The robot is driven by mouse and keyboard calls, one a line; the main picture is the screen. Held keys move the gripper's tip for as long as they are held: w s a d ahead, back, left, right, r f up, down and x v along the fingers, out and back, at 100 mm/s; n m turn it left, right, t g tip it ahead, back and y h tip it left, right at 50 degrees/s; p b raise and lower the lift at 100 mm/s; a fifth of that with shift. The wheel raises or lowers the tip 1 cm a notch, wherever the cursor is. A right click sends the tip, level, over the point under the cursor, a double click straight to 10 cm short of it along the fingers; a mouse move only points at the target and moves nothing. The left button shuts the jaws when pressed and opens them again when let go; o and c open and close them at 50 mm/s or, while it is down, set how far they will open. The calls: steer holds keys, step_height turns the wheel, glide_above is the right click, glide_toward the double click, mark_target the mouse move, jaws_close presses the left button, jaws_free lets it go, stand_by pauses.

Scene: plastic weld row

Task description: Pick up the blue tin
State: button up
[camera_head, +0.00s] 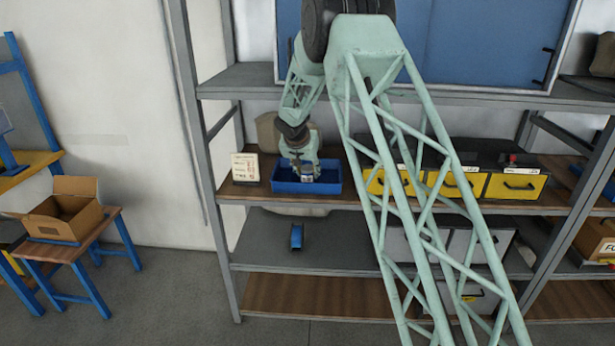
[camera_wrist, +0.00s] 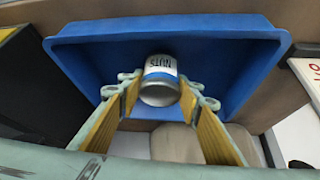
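A tin (camera_wrist: 160,82) with a white label reading NUTS, a blue band and a silver end is in the blue tray (camera_wrist: 240,75). In the head view the tray (camera_head: 333,186) sits on the wooden middle shelf, and the tin (camera_head: 307,177) shows small below my gripper (camera_head: 303,168). In the wrist view my gripper's yellow-padded fingers (camera_wrist: 160,97) reach down to either side of the tin, very close to it. I cannot tell whether both pads touch it.
A small sign (camera_head: 245,167) stands left of the tray. Yellow-fronted drawers (camera_head: 460,185) are to the right, partly behind my arm. A small blue object (camera_head: 297,236) is on the shelf below. A cardboard box (camera_head: 62,212) sits on a stool at left.

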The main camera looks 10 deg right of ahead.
steer(key=c, duration=0.3)
steer(key=shift+r, duration=0.15)
steer(key=shift+c, duration=0.2)
steer(key=shift+r, duration=0.75)
steer(key=shift+s+f+b, duration=0.15)
steer(key=shift+s+b, duration=0.05)
steer(key=shift+b, duration=0.25)
steer(key=shift+s+a+f+t+h+b, duration=0.2)
steer(key=shift+t+b, duration=0.3)
steer(key=shift+b, duration=0.4)
steer(key=shift+s+a+r+t+h+b, duration=0.1)
steer(key=shift+t+h+b, duration=0.3)
steer(key=shift+b, duration=0.45)
steer(key=shift+s+d+t, duration=0.1)
steer(key=shift+s+t, duration=0.05)
steer(key=shift+t, duration=0.15)
steer(key=shift+s+t, duration=0.1)
steer(key=shift+t, duration=0.2)
